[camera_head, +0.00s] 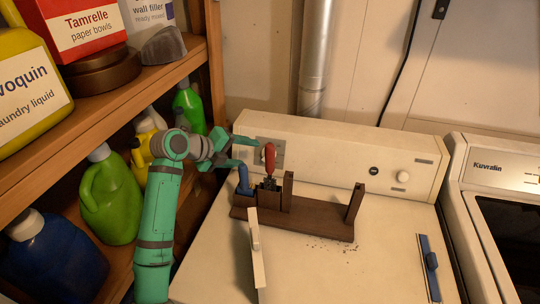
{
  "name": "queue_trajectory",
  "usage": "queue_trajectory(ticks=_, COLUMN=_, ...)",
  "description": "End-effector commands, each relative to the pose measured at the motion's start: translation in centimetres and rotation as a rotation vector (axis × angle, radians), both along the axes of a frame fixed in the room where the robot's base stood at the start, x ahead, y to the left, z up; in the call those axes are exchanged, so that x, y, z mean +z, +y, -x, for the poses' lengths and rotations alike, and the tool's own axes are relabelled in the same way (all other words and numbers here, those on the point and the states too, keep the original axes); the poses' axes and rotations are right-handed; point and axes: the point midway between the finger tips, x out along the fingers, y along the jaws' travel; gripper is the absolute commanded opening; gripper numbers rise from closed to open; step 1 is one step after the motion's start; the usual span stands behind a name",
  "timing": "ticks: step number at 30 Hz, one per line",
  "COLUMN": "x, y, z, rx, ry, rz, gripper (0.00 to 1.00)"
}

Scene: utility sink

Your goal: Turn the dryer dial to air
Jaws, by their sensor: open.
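A white machine has a raised back panel (340,145). The dial's markings are too small to read. My gripper (246,152) is open and empty in front of the panel's left end, with its fingers pointing right towards the plate. I cannot tell if it touches anything.
A dark wooden rack (315,221) with red-handled (269,158) and blue-handled (243,180) tools stands close below my gripper. A pale tool (256,250) and a blue bar (429,266) lie on the top. Shelves with bottles (107,195) crowd the left. A Kuvralin machine (500,172) stands right.

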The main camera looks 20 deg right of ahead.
Motion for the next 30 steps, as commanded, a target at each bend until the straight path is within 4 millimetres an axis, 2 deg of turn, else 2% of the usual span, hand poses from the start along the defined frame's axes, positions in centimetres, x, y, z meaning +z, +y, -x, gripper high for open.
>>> queue_trajectory(ticks=18, x=-5.2, y=-7.1, z=-3.0, rx=-0.003, ry=0.001, rz=0.002, gripper=0.60)
queue_trajectory(ticks=30, x=-5.8, y=-8.0, z=-3.4, rx=-0.002, ry=-0.002, rz=0.002, gripper=0.60)
